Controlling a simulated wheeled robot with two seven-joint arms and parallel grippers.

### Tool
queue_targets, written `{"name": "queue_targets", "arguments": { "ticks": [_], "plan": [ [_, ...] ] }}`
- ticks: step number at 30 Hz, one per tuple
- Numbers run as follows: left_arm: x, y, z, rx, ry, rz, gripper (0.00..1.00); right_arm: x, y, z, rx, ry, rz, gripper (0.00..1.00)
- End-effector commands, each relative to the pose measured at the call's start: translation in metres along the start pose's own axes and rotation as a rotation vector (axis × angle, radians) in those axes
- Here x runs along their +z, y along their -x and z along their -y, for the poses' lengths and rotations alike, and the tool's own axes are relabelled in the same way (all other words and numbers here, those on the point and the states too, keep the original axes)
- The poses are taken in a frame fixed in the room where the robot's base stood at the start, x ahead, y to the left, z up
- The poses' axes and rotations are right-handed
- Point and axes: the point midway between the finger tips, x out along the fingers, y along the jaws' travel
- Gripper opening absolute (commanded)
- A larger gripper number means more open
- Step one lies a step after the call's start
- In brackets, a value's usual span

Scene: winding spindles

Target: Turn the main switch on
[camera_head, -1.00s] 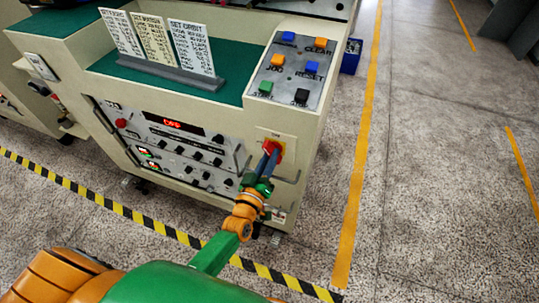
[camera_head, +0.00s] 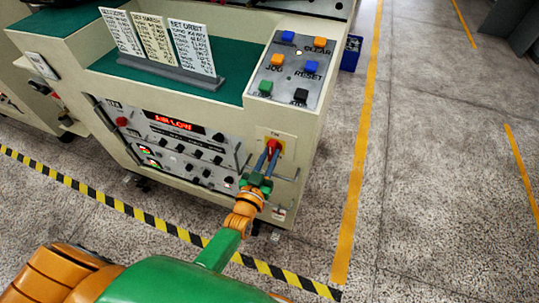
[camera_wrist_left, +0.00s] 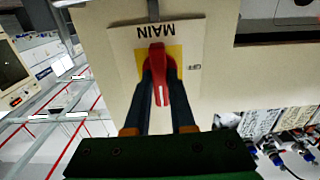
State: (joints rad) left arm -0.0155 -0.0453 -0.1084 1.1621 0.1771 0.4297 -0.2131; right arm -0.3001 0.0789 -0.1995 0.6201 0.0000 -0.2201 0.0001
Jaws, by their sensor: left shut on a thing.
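The main switch (camera_head: 274,146) is a red handle on a yellow plate on the front of the cream console. In the left wrist view the red handle (camera_wrist_left: 158,72) lies in line with my gripper, below an upside-down "MAIN" label (camera_wrist_left: 170,30). My left gripper (camera_head: 271,158) reaches it from the front. Its two dark fingers sit on either side of the handle, shut on it. The fingers partly hide the handle in the head view. My right gripper is not in view.
The front panel (camera_head: 170,145) left of the switch has knobs and a lit red display (camera_head: 175,123). A button panel (camera_head: 290,68) is on top, beside instruction cards (camera_head: 155,42). Striped floor tape (camera_head: 100,203) runs before the console. Floor to the right is clear.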

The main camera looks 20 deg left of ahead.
Motion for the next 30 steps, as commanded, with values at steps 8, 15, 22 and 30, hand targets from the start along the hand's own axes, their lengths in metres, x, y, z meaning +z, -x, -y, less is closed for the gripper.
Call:
{"name": "queue_targets", "arguments": {
  "ticks": [8,15,22,30],
  "plan": [
    [0.002,0.001,0.0,0.001,-0.013,0.005,0.0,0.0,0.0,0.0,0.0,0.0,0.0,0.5],
    [0.002,0.001,0.0,0.001,-0.013,0.005,0.36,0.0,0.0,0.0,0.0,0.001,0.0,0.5],
    [0.001,0.0,0.0,0.0,-0.011,0.003,0.53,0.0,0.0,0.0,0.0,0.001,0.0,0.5],
    [0.0,0.027,0.0,0.001,-0.011,0.007,0.53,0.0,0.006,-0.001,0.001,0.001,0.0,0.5]
  ]
}}
